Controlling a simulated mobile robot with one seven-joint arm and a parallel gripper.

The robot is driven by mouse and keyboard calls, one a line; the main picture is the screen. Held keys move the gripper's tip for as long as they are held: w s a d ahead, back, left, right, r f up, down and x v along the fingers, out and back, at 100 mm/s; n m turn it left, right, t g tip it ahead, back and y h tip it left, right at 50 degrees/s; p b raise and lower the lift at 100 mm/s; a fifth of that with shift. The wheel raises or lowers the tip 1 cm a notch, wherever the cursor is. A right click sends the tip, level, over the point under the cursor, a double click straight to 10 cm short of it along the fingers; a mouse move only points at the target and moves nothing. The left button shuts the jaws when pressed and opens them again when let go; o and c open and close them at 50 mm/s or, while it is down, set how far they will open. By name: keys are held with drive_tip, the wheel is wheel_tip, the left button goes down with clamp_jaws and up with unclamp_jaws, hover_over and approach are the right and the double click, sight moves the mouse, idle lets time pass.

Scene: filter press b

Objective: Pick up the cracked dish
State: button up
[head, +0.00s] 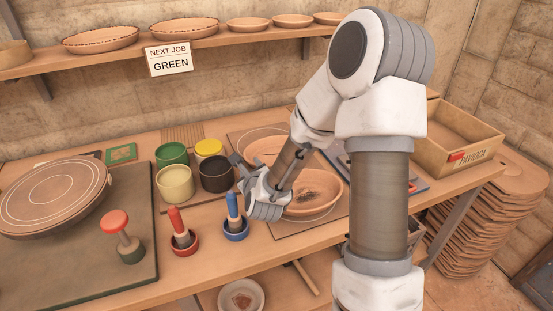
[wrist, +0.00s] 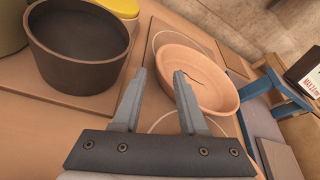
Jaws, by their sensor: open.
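The cracked dish is a shallow terracotta bowl with a dark jagged crack inside its rim. It shows in the wrist view (wrist: 198,78), beyond the right fingertip. It appears to be the rear dish in the head view (head: 262,150), partly hidden by my arm; its crack is not clear there. My gripper (head: 238,172) is low over the table, left of the dishes and beside the dark cup. In the wrist view my gripper (wrist: 159,75) is open, with nothing between its fingers. I cannot tell whether a finger touches the dish.
A second dish with a dark smudge (head: 318,194) sits in front. The dark cup (head: 216,174) stands close to my fingers, among other glaze cups. A blue-handled tool (head: 234,212) and red-handled tool (head: 178,226) stand in front. A wooden box (head: 470,140) is at right.

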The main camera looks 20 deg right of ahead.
sight(247, 158)
drive_tip(key=shift+x, duration=3.5)
drive_tip(key=c, duration=0.7)
drive_tip(key=shift+f, duration=0.1)
clamp_jaws()
drive_tip(key=shift+s+f, duration=0.2)
